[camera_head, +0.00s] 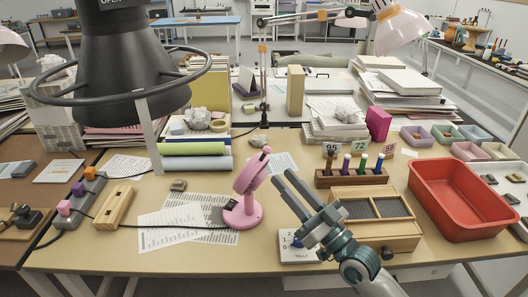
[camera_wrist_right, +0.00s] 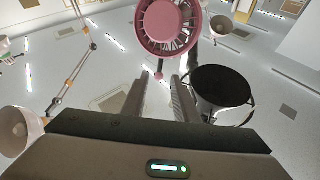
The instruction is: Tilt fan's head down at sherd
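A small pink desk fan (camera_head: 243,213) stands upright on the table, left of my right gripper. Its head (camera_head: 250,173) shows nearly edge-on and leans to the upper right. In the right wrist view the round, grilled fan head (camera_wrist_right: 168,25) is at the top, beyond the fingertips. My right gripper (camera_head: 283,179) is open and empty, its fingers pointing up and left beside the fan, apparently apart from it. Its two fingers also show in the wrist view (camera_wrist_right: 159,85) with a gap between. A small grey-brown piece (camera_head: 178,185), possibly the sherd, lies left of the fan. My left gripper is not in view.
Printed sheets (camera_head: 160,232) lie beside the fan base, and a dark cable runs left from it. A tally card (camera_head: 297,247) and a wooden box (camera_head: 378,208) lie around my right gripper. A red tray (camera_head: 422,190) is at right. A black hood (camera_head: 130,65) hangs at upper left.

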